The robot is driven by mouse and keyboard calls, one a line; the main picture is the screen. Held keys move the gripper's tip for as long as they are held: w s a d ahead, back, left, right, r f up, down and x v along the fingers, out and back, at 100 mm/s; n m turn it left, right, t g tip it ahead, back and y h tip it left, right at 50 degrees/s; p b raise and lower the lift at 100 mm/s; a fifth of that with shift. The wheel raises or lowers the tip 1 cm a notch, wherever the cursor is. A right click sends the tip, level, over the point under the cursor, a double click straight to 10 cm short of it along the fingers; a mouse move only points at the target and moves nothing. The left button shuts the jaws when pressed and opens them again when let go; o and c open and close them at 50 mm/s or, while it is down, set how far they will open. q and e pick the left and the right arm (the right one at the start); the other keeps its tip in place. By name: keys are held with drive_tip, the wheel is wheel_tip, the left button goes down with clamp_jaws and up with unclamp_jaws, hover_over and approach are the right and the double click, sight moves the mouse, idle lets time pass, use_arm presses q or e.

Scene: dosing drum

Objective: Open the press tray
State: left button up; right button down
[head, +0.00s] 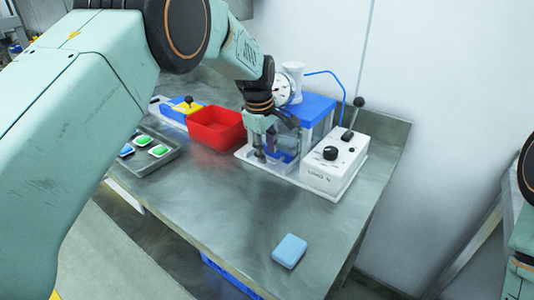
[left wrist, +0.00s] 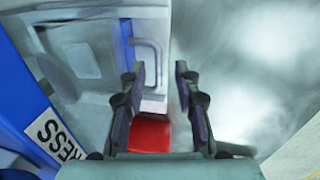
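The press (head: 313,108) is a blue and white machine with a round gauge at the back of the steel bench. In the left wrist view its tray (left wrist: 85,60) is a pale, see-through part with a light U-shaped handle (left wrist: 148,62) on its right side. My left gripper (head: 266,150) is at the press front and partly hides the tray in the head view. In the left wrist view (left wrist: 160,72) its two fingers are apart with nothing clearly held. The handle shows beside and between the fingertips; contact cannot be told. My right gripper is out of view.
A red bin (head: 215,128) stands left of the press. A white control box (head: 335,165) with a black knob and lever is on the right. A grey tray (head: 150,152) holds green and blue pieces. A light blue block (head: 290,251) lies near the front edge.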

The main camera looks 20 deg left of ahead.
use_arm(q)
drive_tip(key=shift+w+d+f, duration=0.15)
drive_tip(key=shift+d+f, duration=0.05)
drive_tip(key=shift+f, duration=0.2)
drive_tip(key=shift+w+d+f, duration=0.1)
drive_tip(key=shift+d+f, duration=0.05)
drive_tip(key=shift+f, duration=0.25)
drive_tip(key=shift+s+a, duration=0.15)
drive_tip(key=shift+a, duration=0.1)
drive_tip(key=shift+c, duration=0.4)
drive_tip(key=shift+d, duration=0.2)
drive_tip(key=c, duration=0.5)
drive_tip(key=shift+a, duration=0.1)
clamp_jaws()
drive_tip(key=shift+r, duration=0.1)
